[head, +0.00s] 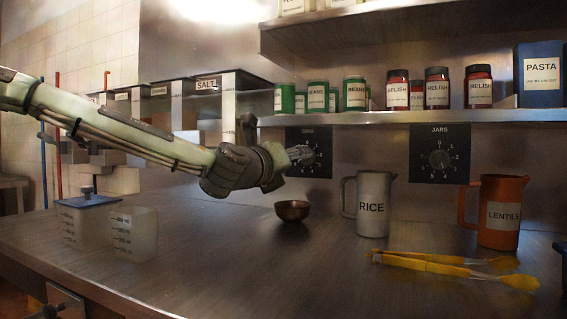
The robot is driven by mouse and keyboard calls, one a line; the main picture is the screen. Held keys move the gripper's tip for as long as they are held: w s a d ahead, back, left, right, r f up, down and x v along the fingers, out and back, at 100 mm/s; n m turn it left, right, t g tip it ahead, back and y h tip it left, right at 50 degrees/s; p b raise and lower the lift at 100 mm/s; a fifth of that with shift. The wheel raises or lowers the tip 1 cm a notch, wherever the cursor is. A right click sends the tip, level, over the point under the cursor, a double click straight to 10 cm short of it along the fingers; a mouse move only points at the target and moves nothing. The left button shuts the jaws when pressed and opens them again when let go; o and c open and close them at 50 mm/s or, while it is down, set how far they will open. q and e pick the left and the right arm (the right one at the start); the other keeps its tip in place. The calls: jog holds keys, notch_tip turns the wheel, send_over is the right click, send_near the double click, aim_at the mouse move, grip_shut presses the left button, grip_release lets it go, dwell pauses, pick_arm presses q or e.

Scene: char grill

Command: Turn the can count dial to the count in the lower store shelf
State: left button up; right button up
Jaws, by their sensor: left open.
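The can dial plate (296,137) is dark and hangs on the steel wall under the lower shelf. My left gripper (303,155) is in front of it and hides most of its knob and its pointer. The gripper is open, with its fingers towards the knob; I cannot tell whether they touch it. On the lower store shelf (375,117), several green cans (355,92) stand at the left, some labelled BEANS, some partly behind others. My right gripper is not in view.
A second dial plate, JARS (440,153), hangs to the right. Red-brown relish jars (437,88) and a blue PASTA box (540,75) share the shelf.

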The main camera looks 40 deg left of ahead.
pick_arm(q)
jog(key=v, duration=0.4)
jog(key=shift+s, duration=0.25)
dwell(0.3)
